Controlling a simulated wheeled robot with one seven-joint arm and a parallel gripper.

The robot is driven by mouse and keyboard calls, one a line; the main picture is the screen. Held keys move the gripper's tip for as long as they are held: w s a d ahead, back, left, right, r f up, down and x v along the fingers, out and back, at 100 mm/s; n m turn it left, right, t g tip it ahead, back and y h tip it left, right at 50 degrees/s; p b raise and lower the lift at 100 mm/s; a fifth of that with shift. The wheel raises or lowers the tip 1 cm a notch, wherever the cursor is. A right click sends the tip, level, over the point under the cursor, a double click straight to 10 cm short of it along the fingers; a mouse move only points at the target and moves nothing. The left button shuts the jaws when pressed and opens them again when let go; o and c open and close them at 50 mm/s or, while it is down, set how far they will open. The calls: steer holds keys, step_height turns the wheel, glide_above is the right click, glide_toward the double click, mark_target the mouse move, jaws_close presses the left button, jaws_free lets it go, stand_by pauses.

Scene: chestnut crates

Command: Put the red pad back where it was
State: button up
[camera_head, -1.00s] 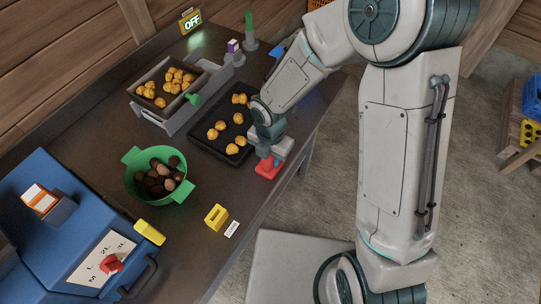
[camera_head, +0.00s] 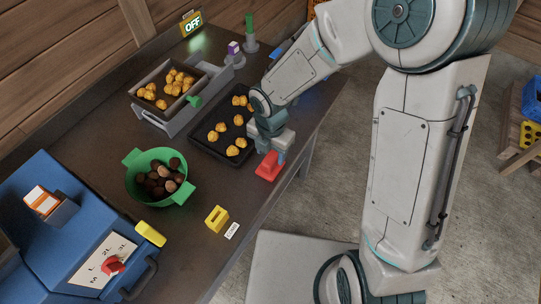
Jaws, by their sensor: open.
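The red pad (camera_head: 268,168) lies on the dark table near its right edge, just in front of the black tray. My gripper (camera_head: 272,152) is open and points down just above and behind the pad. Its fingers partly hide the pad's upper part, and I cannot tell whether they touch it.
A black tray (camera_head: 199,146) with several golden pieces lies beside my gripper. A wooden crate (camera_head: 146,107) with more pieces stands behind it. A green colander (camera_head: 133,182) of chestnuts, a yellow block (camera_head: 217,219), a white label (camera_head: 232,231) and a blue machine (camera_head: 75,225) are nearer.

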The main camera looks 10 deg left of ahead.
mark_target(271, 158)
step_height(271, 158, up, 8)
steer(key=shift+r+p, duration=0.2)
steer(key=shift+p, duration=0.2)
steer(key=s+d+r+m+t, duration=0.1)
steer(key=s+d+r+m, duration=0.1)
steer(key=d+r+m, duration=0.2)
steer(key=s+d+r+m+t, duration=0.1)
steer(key=s+d+r+m, duration=0.2)
steer(key=d+m, duration=0.8)
steer(key=s+d+r+m+t, duration=0.1)
steer(key=s+d+r+m, duration=0.2)
steer(key=m, duration=1.3)
steer(key=d+r, duration=0.2)
steer(key=d, duration=0.2)
steer(key=shift+d, duration=0.3)
